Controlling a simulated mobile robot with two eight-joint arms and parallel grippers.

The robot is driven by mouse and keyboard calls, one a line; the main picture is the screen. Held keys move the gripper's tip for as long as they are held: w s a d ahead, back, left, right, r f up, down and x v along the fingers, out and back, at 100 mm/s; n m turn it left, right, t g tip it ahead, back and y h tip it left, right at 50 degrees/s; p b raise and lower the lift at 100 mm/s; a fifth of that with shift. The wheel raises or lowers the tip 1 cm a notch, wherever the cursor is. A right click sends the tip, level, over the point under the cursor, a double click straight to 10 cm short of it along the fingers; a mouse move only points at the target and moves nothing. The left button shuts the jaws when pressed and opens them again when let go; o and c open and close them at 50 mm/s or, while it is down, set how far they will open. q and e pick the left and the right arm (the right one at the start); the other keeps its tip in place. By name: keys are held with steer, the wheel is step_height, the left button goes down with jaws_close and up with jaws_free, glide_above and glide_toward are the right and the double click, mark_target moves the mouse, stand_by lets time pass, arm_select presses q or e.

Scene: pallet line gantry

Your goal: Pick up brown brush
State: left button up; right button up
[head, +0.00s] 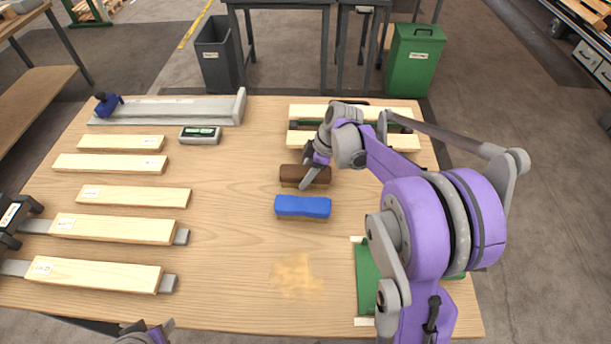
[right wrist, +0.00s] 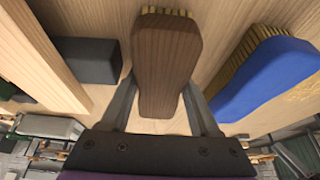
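The brown brush (head: 292,174) lies on the wooden table (head: 230,220), just behind the blue brush (head: 302,207). My right gripper (head: 308,174) is down at the brown brush, with one finger crossing its front side. In the right wrist view, the brown brush (right wrist: 165,65) lies between the two fingers, with gaps beside it near the finger bases. The fingertips are partly hidden by the brush, so contact is unclear. The blue brush (right wrist: 265,78) lies to the right there. My left gripper (head: 145,333) shows only in part at the bottom edge.
Pale wooden slats (head: 120,195) lie at the left, two in clamps. A grey digital gauge (head: 200,135) and a long metal rail (head: 170,112) are at the back left. The table's middle is clear.

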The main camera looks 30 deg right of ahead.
mark_target(306, 171)
jaws_close()
steer(key=shift+r, duration=0.1)
step_height(306, 171, up, 10)
steer(key=shift+f+p, duration=0.1)
steer(key=shift+p, duration=0.2)
